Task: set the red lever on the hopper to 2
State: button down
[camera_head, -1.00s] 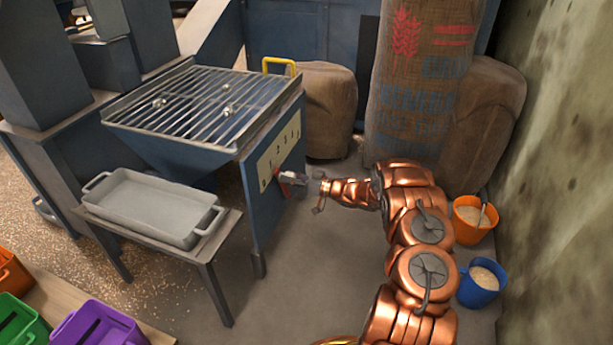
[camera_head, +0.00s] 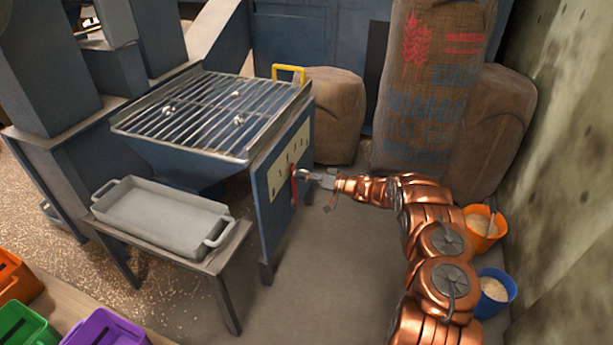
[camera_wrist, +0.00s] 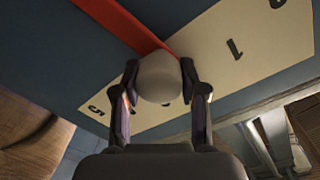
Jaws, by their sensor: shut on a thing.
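The red lever (camera_head: 294,188) is on the right side panel of the blue hopper (camera_head: 190,155), at the lower edge of its cream number plate (camera_head: 281,175). In the wrist view the lever (camera_wrist: 125,22) is a red bar ending in a pale round knob (camera_wrist: 160,78). My gripper (camera_wrist: 159,82) is shut on this knob, a finger on either side. The plate (camera_wrist: 222,62) shows a 1 to the right of the lever and a figure like a 5 to the left. The lever and knob hide part of the plate between them; I cannot read the exact setting.
A grey tray (camera_head: 122,215) sits on a stand left of the panel. Sacks (camera_head: 425,90) stand behind my arm. An orange bucket (camera_head: 482,243) and a blue bucket (camera_head: 513,286) stand by the right wall. The floor in front of the panel is clear.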

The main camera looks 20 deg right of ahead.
jog(key=c, duration=0.6)
grip_release()
jog(key=v, duration=1.2)
